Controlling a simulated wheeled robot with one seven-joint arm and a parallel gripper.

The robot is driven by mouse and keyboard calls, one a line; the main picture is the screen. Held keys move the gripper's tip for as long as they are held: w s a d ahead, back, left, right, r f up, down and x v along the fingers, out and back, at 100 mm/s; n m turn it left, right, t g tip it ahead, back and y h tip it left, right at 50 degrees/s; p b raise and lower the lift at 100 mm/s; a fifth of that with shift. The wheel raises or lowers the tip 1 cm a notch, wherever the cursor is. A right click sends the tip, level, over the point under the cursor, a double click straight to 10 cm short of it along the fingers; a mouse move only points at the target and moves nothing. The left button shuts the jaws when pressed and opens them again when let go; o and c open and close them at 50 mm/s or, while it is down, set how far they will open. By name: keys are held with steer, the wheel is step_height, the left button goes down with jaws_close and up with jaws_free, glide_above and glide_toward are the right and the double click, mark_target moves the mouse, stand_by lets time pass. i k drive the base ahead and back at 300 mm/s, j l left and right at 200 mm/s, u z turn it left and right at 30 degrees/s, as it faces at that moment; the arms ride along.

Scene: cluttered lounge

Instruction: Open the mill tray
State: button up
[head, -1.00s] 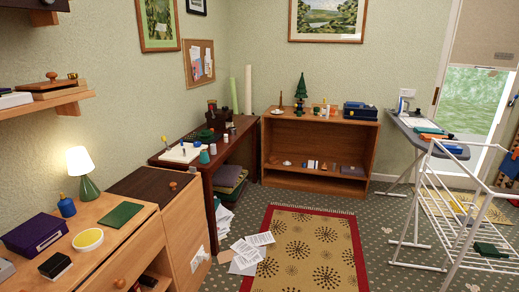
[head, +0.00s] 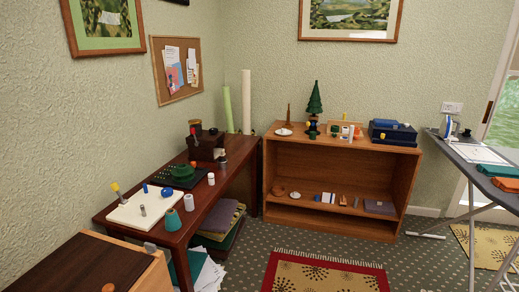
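A dark boxy object that looks like the mill (head: 206,150) stands at the far end of the dark red-brown table (head: 222,190), near the wall. It has a dark top with a small red part. Its tray cannot be made out at this distance, so I cannot tell whether it is open or shut. My gripper is not in view.
A wooden shelf unit (head: 287,182) stands behind. Patterned rug (head: 322,274) and open carpet lie ahead.

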mark_target(217, 151)
steer(key=i, duration=1.95)
steer(key=i+l+u, duration=0.2)
steer(key=i+u, duration=0.25)
steer(key=i, duration=0.35)
steer(key=i+l+u, duration=0.45)
steer(key=i, duration=0.3)
steer(key=i+l+u, duration=0.45)
steer(key=i+l, duration=0.2)
steer(key=l, duration=0.1)
